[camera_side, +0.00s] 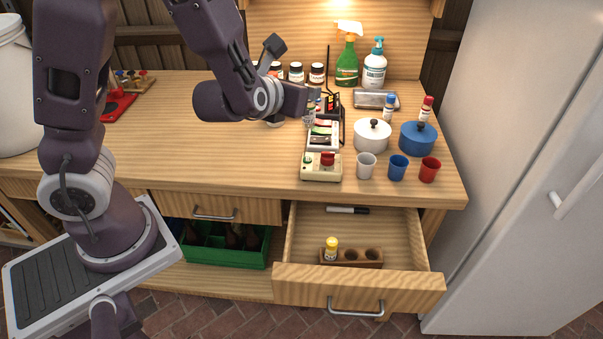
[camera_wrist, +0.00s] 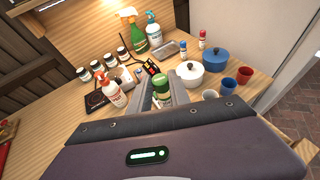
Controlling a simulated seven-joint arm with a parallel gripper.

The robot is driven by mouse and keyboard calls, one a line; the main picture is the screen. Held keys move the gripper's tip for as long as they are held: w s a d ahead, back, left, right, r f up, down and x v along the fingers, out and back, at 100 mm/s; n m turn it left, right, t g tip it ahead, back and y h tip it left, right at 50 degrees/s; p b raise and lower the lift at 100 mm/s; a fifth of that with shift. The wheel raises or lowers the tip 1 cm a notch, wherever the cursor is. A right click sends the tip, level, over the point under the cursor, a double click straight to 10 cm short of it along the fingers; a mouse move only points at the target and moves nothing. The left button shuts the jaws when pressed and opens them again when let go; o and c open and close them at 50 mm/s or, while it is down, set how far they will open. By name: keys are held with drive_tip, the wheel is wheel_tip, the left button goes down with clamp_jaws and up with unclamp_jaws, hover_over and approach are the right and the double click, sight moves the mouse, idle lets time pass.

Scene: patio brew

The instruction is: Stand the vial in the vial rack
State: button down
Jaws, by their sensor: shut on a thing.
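The vial rack (camera_side: 352,264) is a brown wooden block inside the open drawer in the side view. A yellow-capped vial (camera_side: 331,250) stands in its left hole; its middle and right holes are empty. My gripper (camera_wrist: 162,84) is shut on a green-topped vial (camera_wrist: 161,79), seen between the fingers in the wrist view. In the side view my gripper (camera_side: 311,108) is over the counter, behind and above the drawer; the held vial is hard to make out there. The rack is not visible in the wrist view.
The open drawer (camera_side: 358,291) also holds a dark marker (camera_side: 347,210). A beige box with a red knob (camera_side: 321,167) and white, blue and red cups (camera_side: 398,167) stand near the counter's front edge. A white pot (camera_side: 372,136) and blue pot (camera_side: 417,138) stand behind the cups.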

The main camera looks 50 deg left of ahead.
drive_tip(key=s+a+f+n+g+y, duration=0.35)
drive_tip(key=s+n+g, duration=0.2)
drive_tip(key=s, duration=0.25)
drive_tip(key=s+a+f+n+g+y, duration=0.3)
drive_tip(key=s+a+n+g+y, duration=0.25)
drive_tip(key=s, duration=0.25)
drive_tip(key=s+d+f+n+g+h, duration=0.4)
drive_tip(key=s+d+n+g+h, duration=0.1)
drive_tip(key=s+d+n+g, duration=0.7)
drive_tip(key=w+d+r+n+h, duration=0.1)
drive_tip(key=w+d+n+h, duration=0.4)
drive_tip(key=d+n+h, duration=0.5)
drive_tip(key=w+d+n+h, duration=0.5)
drive_tip(key=d+n+h, duration=0.3)
drive_tip(key=d, duration=0.4)
drive_tip(key=n+t, duration=1.7)
drive_tip(key=t, duration=0.2)
hover_over(342, 253)
wheel_tip(342, 253, down, 12)
drive_tip(key=shift+h, duration=0.4)
wheel_tip(342, 253, down, 7)
drive_tip(key=shift+f, duration=0.15)
